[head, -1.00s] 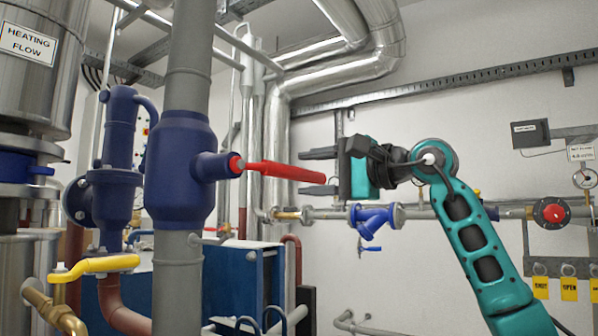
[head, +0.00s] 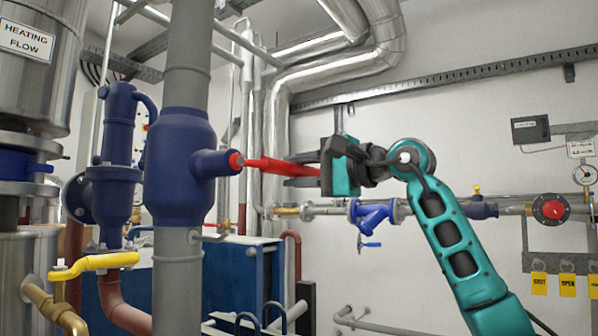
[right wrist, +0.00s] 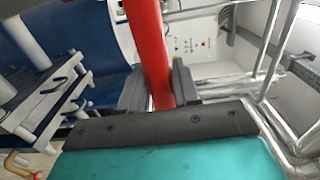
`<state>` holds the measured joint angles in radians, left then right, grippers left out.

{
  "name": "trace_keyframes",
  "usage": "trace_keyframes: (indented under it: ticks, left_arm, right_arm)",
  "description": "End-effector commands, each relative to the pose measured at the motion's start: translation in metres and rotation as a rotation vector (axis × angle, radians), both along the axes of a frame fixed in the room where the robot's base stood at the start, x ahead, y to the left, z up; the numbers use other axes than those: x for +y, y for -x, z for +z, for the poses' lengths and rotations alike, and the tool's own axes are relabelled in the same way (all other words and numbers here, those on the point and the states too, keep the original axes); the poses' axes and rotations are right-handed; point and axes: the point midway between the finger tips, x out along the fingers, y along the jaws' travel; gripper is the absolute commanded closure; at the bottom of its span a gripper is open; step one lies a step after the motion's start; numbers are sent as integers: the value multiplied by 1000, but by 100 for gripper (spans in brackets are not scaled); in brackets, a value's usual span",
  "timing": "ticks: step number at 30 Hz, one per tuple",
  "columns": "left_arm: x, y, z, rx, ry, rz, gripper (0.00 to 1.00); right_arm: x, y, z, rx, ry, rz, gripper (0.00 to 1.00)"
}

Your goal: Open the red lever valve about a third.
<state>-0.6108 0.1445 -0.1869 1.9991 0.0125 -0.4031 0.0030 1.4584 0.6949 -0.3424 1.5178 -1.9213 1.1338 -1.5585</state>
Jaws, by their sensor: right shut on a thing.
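The red lever (head: 275,166) sticks out to the right from the blue valve body (head: 183,170) on the grey vertical pipe. It lies nearly level, dipping slightly towards its free end. My right gripper (head: 303,169) is at the free end of the lever, with its fingers one above and one below it. In the right wrist view the red lever (right wrist: 150,55) runs between the two dark fingers (right wrist: 158,88), which are shut on it. The tip of the lever is hidden by the gripper. My left gripper is not in view.
A yellow lever (head: 95,264) sits on a pipe at the lower left. A blue strainer (head: 372,216) and a red round handle (head: 552,209) are on the wall pipe behind my right arm. A blue cabinet (head: 240,280) stands low behind the valve.

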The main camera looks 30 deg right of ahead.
Motion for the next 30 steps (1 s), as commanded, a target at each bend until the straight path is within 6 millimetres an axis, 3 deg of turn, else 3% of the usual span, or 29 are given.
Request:
trace_keyframes:
  ticks: [4, 17, 30]
  left_arm:
    - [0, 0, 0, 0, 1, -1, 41]
    - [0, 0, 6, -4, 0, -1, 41]
    - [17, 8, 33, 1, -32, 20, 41]
  right_arm:
    - [0, 0, 0, 0, 0, 0, 100]
    - [0, 0, 4, -8, 14, 0, 100]
    - [3, 3, 43, -135, 223, -3, 100]
